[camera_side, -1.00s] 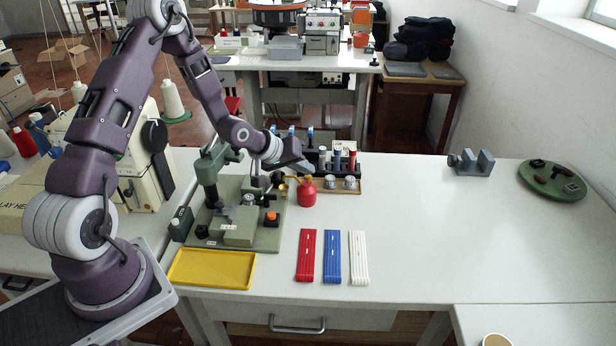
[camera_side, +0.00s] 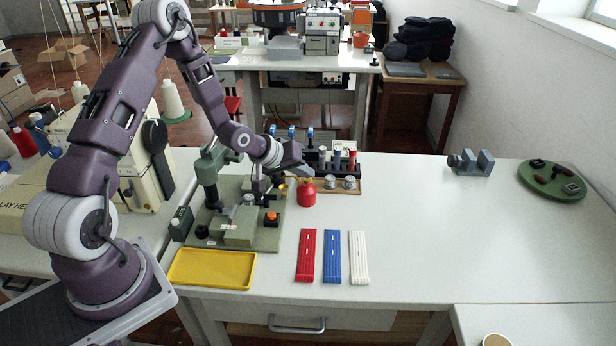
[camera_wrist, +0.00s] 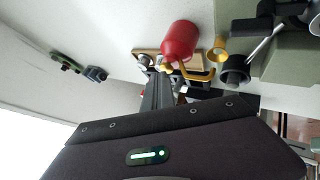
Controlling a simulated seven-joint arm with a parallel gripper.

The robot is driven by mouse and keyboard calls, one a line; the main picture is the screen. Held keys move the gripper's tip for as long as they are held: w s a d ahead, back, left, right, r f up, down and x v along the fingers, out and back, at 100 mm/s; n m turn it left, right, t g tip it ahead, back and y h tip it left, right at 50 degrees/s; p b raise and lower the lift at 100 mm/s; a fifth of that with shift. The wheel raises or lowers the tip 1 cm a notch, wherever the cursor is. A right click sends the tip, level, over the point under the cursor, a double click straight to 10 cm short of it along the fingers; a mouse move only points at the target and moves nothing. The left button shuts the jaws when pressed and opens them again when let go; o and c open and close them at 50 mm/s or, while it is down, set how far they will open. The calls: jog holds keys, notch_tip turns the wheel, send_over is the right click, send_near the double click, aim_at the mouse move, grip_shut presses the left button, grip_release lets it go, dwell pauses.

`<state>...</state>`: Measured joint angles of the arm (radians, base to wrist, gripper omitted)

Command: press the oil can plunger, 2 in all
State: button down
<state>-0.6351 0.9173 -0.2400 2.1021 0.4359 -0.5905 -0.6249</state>
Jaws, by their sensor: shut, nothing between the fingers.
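The oil can (camera_side: 307,196) is red and stands upright on the white table, right of the green buttonhole machine, with its brass spout (camera_side: 290,183) to the left. My gripper (camera_side: 310,174) is shut and empty, just above the top of the can. In the wrist view the red can (camera_wrist: 180,42) lies beyond my gripper (camera_wrist: 159,78), and a small brass part shows beside the fingertips. The plunger is mostly hidden by the fingers in the side view. I cannot tell whether the fingertips touch it.
The green machine (camera_side: 230,226) stands close on the left. Red, blue (camera_side: 332,258) and white strips lie in front, beside a yellow tray (camera_side: 211,270). The right of the table is mostly clear.

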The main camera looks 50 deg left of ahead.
aim_at(305, 181)
dwell(0.4)
jog(key=shift+r, duration=1.05)
jog(key=shift+r, duration=0.1)
notch_tip(305, 181, up, 5)
jog(key=shift+f, duration=0.1)
